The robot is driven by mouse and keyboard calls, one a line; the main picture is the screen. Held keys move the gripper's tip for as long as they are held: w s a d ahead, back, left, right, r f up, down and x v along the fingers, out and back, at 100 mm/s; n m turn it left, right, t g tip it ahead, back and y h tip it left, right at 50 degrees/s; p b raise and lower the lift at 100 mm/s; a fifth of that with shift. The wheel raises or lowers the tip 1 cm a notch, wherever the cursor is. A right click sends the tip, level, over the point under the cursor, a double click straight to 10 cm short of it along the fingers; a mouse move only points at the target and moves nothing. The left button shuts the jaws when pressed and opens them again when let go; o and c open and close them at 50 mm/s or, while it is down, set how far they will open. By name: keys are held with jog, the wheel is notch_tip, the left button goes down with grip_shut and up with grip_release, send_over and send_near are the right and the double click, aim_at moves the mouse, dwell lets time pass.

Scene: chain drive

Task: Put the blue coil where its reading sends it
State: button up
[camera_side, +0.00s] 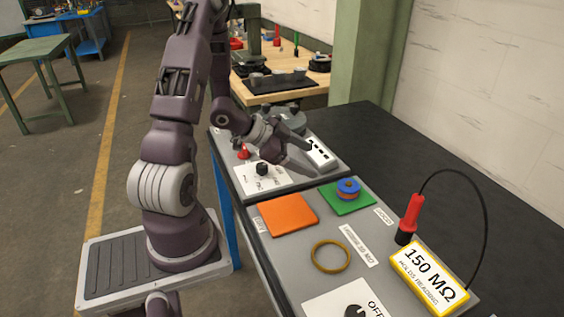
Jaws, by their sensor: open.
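The blue coil (348,185), a small ring with an orange-brown band, sits on the green mat (334,205). An orange mat (288,214) lies to its left and is bare. A yellow-edged meter (429,279) at the front right reads 150 MΩ, with "holds reading" below. A small label (357,246) between the mats and the meter seems to give a minimum, but its figure is too small to read surely. My gripper (313,161) is open and empty, above and to the left of the coil, apart from it.
A red probe (411,218) stands near the meter with a black cable. A yellow ring (330,256) lies on the grey bench. An OFF knob panel (345,303) is at the front. Another knob panel (262,177) and a white socket block (320,154) lie behind.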

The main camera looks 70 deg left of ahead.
jog(key=s+d+r+n+g+y, duration=0.1)
jog(key=d+r+n+y, duration=0.15)
jog(key=r, duration=0.45)
jog(key=d+r+n+g+y, duration=0.1)
jog(key=r+y, duration=0.3)
jog(key=r, duration=0.3)
jog(key=s+d+r+n+g+h, duration=0.1)
jog(key=s+d+r+g+h, duration=0.1)
jog(key=s+d, duration=1.4)
jog(key=shift+s+d+r+n+g+h, duration=0.4)
jog(key=shift+s+r+h, duration=0.15)
jog(key=shift+h, duration=0.7)
